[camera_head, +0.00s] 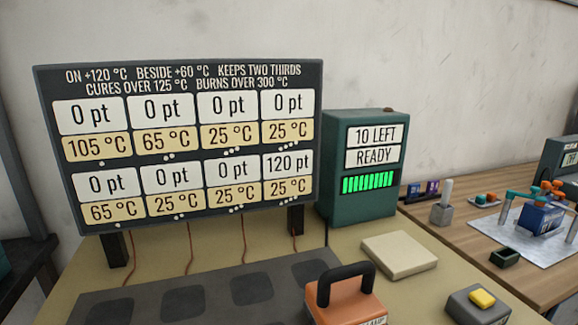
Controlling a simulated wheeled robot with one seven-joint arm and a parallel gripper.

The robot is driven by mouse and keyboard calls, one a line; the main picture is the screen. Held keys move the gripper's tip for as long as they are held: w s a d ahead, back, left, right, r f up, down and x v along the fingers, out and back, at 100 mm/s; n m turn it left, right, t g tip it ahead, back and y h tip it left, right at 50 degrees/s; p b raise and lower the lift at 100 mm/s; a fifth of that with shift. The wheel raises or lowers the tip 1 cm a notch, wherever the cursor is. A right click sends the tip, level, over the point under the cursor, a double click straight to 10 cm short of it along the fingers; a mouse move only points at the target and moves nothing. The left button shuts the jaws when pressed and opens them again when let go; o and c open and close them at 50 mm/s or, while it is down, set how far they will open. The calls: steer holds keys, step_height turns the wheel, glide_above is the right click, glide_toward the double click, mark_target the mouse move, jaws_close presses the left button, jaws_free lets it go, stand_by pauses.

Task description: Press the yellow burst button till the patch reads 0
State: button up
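The yellow button (482,298) sits on top of a small grey box (478,308) at the bottom right. A dark board (180,68) shows eight readings. The top row reads 0 pt throughout, with 105, 65, 25 and 25 °C. The bottom row reads 0, 0, 0 and 120 pt, with 65, 25, 25 and 25 °C. A green box (345,208) reads 10 LEFT and READY above lit green bars. An orange block with a black handle (347,286) stands at the front, its label partly cut off. My gripper is not in view.
A grey mat (215,278) with dark square patches lies below the board, cut off at the bottom. A pale slab (398,254) lies between the green box and button box. A wooden table (450,235) with small parts stands at the right.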

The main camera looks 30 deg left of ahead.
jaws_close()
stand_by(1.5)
